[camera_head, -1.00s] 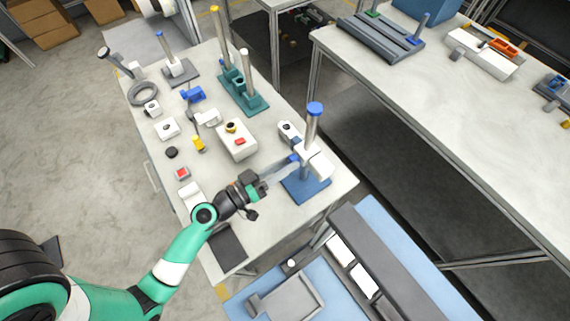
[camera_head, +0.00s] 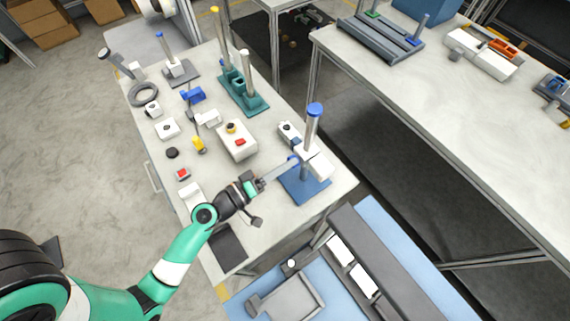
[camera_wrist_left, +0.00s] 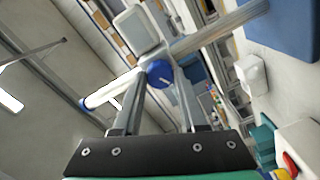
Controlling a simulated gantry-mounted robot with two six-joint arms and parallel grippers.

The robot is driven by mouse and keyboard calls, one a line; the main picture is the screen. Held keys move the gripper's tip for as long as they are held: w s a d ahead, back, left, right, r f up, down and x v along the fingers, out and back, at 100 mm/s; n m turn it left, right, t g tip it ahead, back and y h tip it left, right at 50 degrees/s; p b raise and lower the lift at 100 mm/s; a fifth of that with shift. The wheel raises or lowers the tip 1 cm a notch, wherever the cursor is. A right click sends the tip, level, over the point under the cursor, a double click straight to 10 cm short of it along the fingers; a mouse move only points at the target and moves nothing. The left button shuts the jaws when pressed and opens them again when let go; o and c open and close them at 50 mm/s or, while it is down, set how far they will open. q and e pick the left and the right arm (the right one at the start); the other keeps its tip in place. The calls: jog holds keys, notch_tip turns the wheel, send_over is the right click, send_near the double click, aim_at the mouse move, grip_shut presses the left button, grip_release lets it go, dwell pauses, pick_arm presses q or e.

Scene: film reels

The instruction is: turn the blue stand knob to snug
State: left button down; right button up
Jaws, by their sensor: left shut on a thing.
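The blue stand has a blue base plate (camera_head: 318,190), a grey post (camera_head: 312,128) with a blue cap (camera_head: 315,109), and a white clamp block (camera_head: 317,163) partway up. Its blue knob (camera_head: 292,160) is on the side facing my left arm. My left gripper (camera_head: 289,164) reaches it from the left. In the left wrist view, the knob (camera_wrist_left: 159,73) lies between the fingertips, and my left gripper (camera_wrist_left: 157,78) is shut on it. The post (camera_wrist_left: 215,36) crosses just behind, with the white block (camera_wrist_left: 138,28) beside it. My right gripper is not in view.
A white box with a red button (camera_head: 237,142) and a small white-and-black device (camera_head: 289,132) stand near the blue stand. A teal stand (camera_head: 243,95) is farther back. The table's right edge is close to the blue base. Several small parts lie left.

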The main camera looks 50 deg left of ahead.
pick_arm(q)
jog(key=shift+c, duration=2.2)
grip_release()
jog(key=s+b, duration=0.2)
jog(key=s, duration=0.9)
jog(key=shift+s+a, duration=0.25)
jog(key=shift+s, duration=0.05)
